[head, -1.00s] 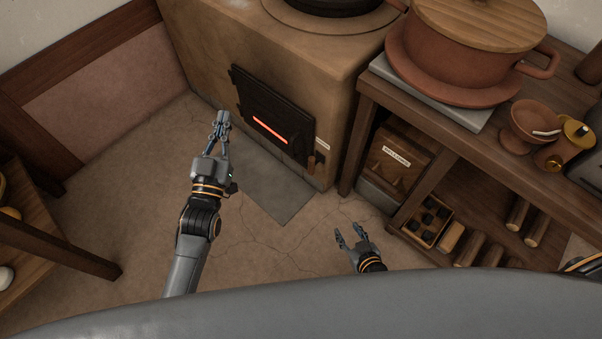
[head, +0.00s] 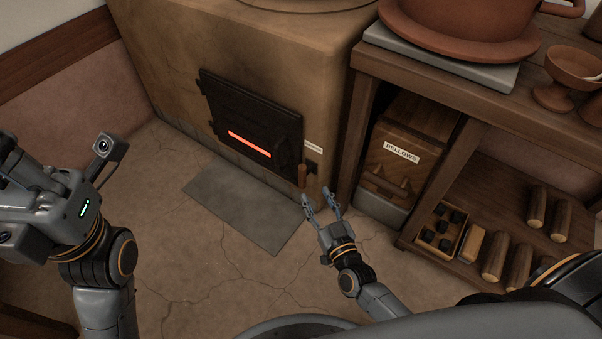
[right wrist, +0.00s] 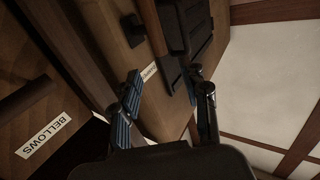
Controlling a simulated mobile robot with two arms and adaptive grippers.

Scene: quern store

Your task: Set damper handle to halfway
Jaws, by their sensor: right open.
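The damper handle (head: 302,175) is a small brown wooden grip on the stove's front, low at the right of the firebox door, below a small white label (head: 313,147). It hangs roughly upright beside a dark plate. My right gripper (head: 321,197) is open and empty, just below and right of the handle, with its fingers pointing up toward the stove. In the right wrist view the brown handle (right wrist: 151,28) lies beyond the open fingers, apart from them. My left gripper (head: 55,200) is at the left edge, far from the handle; its fingers do not show clearly.
The black firebox door (head: 250,125) has a glowing red slot. A grey floor plate (head: 245,212) lies before the stove. A wooden shelf unit (head: 450,70) with a bellows box (head: 400,150) and several logs stands close on the right. The floor between is clear.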

